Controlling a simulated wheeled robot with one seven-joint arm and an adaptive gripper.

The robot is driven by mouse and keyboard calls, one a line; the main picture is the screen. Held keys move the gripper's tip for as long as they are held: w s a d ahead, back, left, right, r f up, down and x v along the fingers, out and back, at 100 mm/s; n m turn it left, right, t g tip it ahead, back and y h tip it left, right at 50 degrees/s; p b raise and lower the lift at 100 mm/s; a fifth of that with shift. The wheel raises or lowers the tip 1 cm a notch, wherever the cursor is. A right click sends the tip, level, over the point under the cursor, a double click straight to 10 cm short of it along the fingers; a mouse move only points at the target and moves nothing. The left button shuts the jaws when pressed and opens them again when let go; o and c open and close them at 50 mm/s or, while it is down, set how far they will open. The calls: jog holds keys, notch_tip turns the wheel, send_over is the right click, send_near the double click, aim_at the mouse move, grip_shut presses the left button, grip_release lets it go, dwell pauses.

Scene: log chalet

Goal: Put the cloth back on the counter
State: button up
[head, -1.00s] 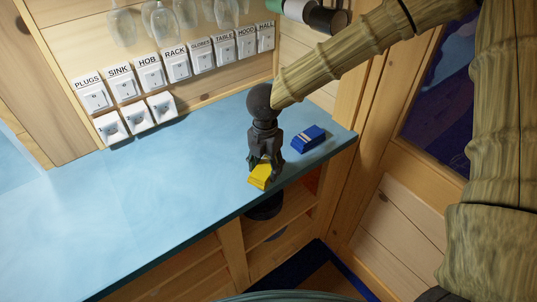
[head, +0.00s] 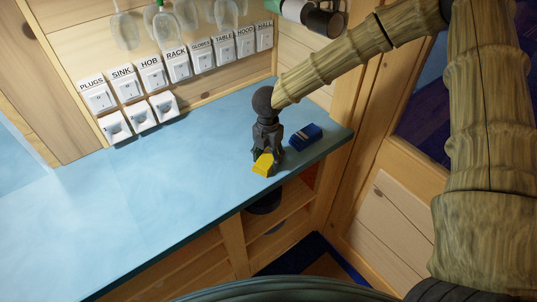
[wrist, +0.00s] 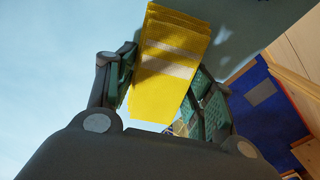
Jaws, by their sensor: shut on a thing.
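The yellow cloth (head: 264,164) is a small folded block with pale stripes. In the head view it is at the lower end of my gripper (head: 267,152), over the counter (head: 150,190) near its front edge. In the wrist view the cloth (wrist: 168,65) stands between the two green-padded fingers of my gripper (wrist: 162,88), which is shut on it. The counter top is light blue. I cannot tell whether the cloth's underside touches the counter.
A blue folded cloth (head: 305,137) lies on the counter just right of my gripper. Labelled switches (head: 178,66) line the back wall, with glasses (head: 175,15) hanging above. Open shelves (head: 275,222) are below the front edge. The counter's left stretch is clear.

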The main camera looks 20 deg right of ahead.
aim_at(268, 156)
jog(key=o, duration=0.9)
jog(key=shift+f, duration=0.1)
jog(key=shift+s, duration=0.1)
notch_tip(268, 156, up, 12)
jog(key=b, duration=0.3)
dwell(0.3)
